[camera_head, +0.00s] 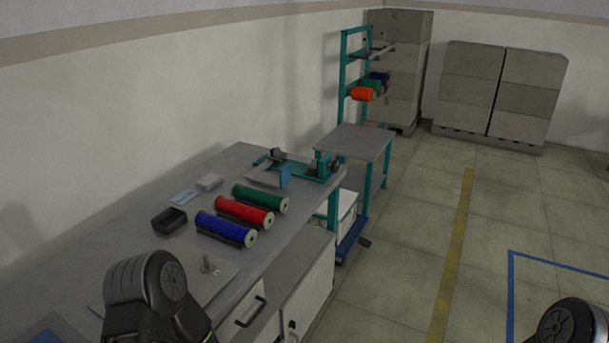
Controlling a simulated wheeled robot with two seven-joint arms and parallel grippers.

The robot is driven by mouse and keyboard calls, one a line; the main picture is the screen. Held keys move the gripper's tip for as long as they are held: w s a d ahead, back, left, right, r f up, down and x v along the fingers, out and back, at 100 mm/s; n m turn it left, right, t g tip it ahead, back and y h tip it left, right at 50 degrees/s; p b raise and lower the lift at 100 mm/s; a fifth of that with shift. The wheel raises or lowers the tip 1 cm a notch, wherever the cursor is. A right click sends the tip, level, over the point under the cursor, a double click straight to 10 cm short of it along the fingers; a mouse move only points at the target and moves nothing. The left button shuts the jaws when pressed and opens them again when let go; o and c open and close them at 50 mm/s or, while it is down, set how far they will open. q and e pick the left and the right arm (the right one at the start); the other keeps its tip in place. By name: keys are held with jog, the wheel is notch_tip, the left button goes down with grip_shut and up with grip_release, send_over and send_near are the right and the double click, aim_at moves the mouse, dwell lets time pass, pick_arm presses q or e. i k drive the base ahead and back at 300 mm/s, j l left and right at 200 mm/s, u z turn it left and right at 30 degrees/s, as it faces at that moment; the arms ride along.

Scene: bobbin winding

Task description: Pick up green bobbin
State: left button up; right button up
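A green bobbin (259,198) lies on its side on the grey workbench (284,225), its pale end facing right. A red bobbin (243,212) lies next to it on the near side, and a blue bobbin (224,228) lies nearer still. My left arm shows as a black link at the bottom left, in front of the bench's near part. A small part of my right arm shows at the bottom right corner. Neither gripper's fingers are in view, and no gripper is near the green bobbin.
A teal winding device (312,169) stands behind the bobbins. A teal rack (343,80) holds more bobbins at the back. The floor right of the bench is open.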

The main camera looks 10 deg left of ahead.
aim_at(279, 203)
jog(key=i+l, duration=1.55)
jog(key=l+u, duration=0.15)
jog(key=u, duration=2.45)
